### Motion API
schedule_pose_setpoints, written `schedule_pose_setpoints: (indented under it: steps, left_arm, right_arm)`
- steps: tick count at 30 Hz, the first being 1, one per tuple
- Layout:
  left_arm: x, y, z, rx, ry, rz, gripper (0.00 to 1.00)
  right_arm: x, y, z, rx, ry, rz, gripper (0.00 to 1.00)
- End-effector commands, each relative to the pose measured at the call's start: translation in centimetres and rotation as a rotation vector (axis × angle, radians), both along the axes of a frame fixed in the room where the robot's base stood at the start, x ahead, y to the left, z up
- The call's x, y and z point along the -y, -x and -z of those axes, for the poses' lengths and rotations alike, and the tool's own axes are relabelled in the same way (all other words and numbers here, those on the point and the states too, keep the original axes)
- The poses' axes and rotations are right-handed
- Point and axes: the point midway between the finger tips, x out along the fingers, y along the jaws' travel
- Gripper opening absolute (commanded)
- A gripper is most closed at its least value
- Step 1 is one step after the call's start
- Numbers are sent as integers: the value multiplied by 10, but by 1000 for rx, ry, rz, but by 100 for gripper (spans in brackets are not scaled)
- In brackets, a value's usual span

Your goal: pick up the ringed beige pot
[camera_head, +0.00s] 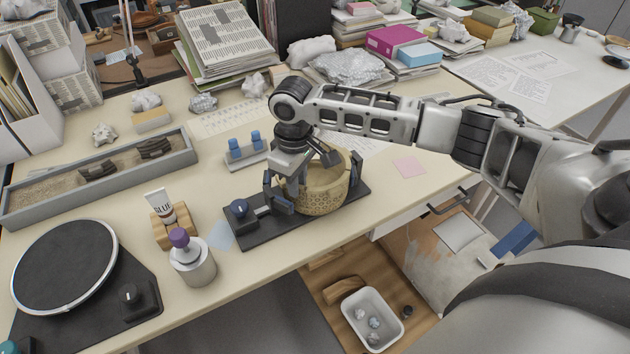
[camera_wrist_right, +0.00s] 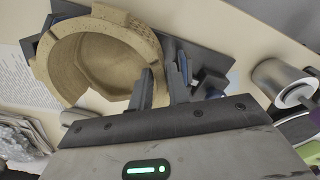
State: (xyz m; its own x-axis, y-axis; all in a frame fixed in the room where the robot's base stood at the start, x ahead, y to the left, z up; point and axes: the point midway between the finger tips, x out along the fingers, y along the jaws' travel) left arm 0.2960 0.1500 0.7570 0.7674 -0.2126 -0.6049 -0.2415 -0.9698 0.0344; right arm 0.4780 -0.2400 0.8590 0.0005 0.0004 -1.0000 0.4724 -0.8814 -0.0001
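The ringed beige pot (camera_head: 327,192) stands in a black clamp stand (camera_head: 275,231) near the table's front edge. It also shows in the right wrist view (camera_wrist_right: 62,68), seen from above, as a round hollow vessel with a thick, uneven rim. My right gripper (camera_head: 290,190) is down at the pot's left side in the head view. In the right wrist view its two fingers (camera_wrist_right: 161,80) are apart, with one overlapping the rim edge. My left gripper is out of view.
A purple-topped jar (camera_head: 193,266), a glue tube (camera_head: 160,205) and a round turntable (camera_head: 65,268) stand to the left. Behind lies a long grey sand tray (camera_head: 50,205). A blue-knobbed piece (camera_head: 247,150) sits behind the stand. The tabletop right of the pot is mostly clear.

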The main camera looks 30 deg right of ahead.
Motion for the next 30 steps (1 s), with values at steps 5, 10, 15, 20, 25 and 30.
schedule_pose_setpoints:
  steps: [5,10,15,20,25,30]
  left_arm:
    - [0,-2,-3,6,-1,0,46]
    - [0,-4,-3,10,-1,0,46]
    - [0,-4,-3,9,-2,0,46]
    - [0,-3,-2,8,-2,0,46]
    - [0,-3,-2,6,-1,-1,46]
    - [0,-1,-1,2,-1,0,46]
  right_arm:
    - [1,1,27,-3,1,0,18]
    - [1,1,37,0,2,-1,18]
    - [1,1,36,0,1,-1,18]
    - [1,1,36,0,1,-1,0]
    - [1,1,36,0,0,-2,0]
    - [0,1,36,0,-1,-3,0]
